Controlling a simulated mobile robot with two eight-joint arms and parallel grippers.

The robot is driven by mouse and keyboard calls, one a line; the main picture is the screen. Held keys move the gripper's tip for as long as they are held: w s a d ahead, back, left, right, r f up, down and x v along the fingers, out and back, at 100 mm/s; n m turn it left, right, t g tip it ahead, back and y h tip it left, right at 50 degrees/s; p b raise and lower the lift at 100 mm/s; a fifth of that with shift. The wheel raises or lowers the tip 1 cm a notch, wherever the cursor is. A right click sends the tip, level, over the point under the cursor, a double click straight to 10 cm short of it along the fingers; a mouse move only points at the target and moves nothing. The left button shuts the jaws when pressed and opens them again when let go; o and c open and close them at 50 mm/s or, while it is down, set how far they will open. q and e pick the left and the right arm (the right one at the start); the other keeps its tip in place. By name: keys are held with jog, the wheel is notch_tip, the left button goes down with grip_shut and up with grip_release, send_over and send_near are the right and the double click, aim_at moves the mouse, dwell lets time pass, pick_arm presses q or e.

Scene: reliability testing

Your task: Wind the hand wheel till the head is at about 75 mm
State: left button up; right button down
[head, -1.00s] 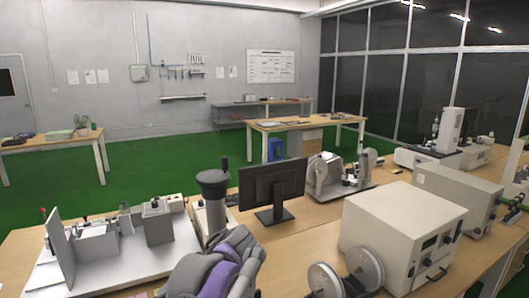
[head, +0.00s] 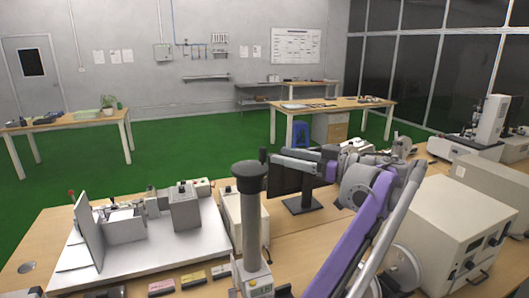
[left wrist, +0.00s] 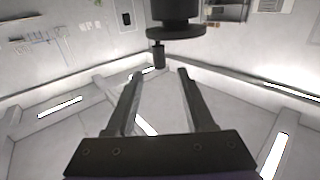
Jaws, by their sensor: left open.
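The hand wheel (head: 250,169) is a black disc on top of a grey column (head: 252,215). Its upright black handle (head: 263,154) stands at the wheel's right edge. A small display (head: 262,290) is at the column's foot; its reading is too small to read. My left gripper (head: 275,157) is beside the handle, its arm coming from the lower right. In the left wrist view, my left gripper (left wrist: 158,73) is open, and the handle (left wrist: 158,55) shows between and just beyond the fingertips. The wheel (left wrist: 175,32) shows past it. I cannot tell whether they touch. My right gripper is out of view.
A dark monitor (head: 300,187) stands close behind my left arm. A white plate with grey blocks (head: 125,250) lies to the left, and a beige instrument box (head: 450,228) is at right. Several small coloured items (head: 192,280) lie on the bench at the front.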

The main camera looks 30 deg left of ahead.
aim_at(262, 151)
pick_arm(q)
jog(key=a, duration=0.7)
jog(key=shift+d, duration=0.1)
grip_shut()
